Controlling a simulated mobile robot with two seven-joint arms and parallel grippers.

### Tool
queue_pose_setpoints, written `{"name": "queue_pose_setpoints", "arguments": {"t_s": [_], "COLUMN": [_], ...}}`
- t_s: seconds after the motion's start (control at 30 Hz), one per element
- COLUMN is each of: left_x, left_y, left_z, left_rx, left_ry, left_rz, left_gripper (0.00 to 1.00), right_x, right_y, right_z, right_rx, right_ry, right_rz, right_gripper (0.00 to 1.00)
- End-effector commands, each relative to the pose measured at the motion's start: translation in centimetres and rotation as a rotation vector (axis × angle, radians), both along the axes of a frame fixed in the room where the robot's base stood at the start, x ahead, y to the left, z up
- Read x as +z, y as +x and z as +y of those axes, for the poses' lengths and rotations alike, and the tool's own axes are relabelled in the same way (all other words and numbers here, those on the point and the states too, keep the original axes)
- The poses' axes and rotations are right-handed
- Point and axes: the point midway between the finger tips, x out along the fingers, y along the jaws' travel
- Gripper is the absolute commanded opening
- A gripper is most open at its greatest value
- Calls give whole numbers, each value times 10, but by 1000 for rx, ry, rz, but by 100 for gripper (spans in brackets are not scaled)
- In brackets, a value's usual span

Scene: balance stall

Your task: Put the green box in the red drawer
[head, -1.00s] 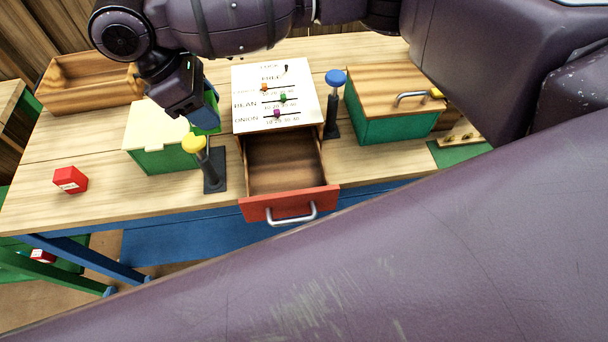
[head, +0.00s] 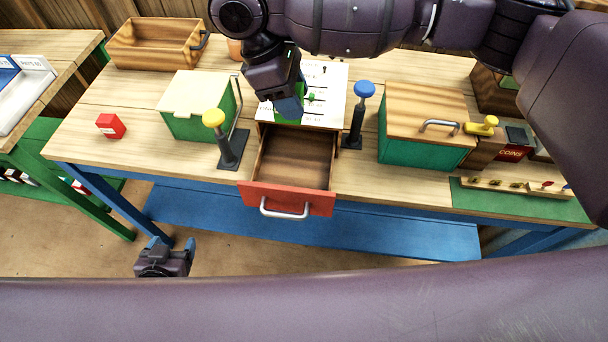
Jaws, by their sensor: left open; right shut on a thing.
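The red drawer (head: 245,198) is pulled out below the white slider panel, with its wooden inside bare. My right gripper (head: 290,108) is above the drawer's back end, in front of the panel. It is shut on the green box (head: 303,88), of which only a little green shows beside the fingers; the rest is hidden. My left gripper (head: 171,243) is open and empty, low in front of the table at the left.
Posts with a yellow knob (head: 214,117) and a blue knob (head: 364,89) flank the drawer. A green chest with cream lid (head: 197,92), a red block (head: 110,126), a wooden-lidded green chest (head: 412,152) and a wooden tray (head: 150,55) stand on the table (head: 75,140).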

Motion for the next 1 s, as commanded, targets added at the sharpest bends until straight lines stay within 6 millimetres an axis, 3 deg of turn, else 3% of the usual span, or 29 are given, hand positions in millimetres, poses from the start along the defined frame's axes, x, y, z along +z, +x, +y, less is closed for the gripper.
{"name": "queue_pose_setpoints", "arguments": {"t_s": [0.17, 0.7, 1.0], "left_x": [0, -5, -8], "left_y": [2, 3, -1], "left_z": [0, 0, 1], "left_rx": [-2, -1, 1], "left_ry": [0, 2, 1], "left_rz": [-4, -4, 3], "left_gripper": [72, 72, 72], "right_x": [-18, -132, -158], "right_y": [-1, -1, 0], "right_z": [-1, -1, -1], "right_rx": [-11, -11, -12], "right_ry": [-9, -9, -7], "right_rz": [-2, -2, -5], "right_gripper": [18, 18, 18]}}
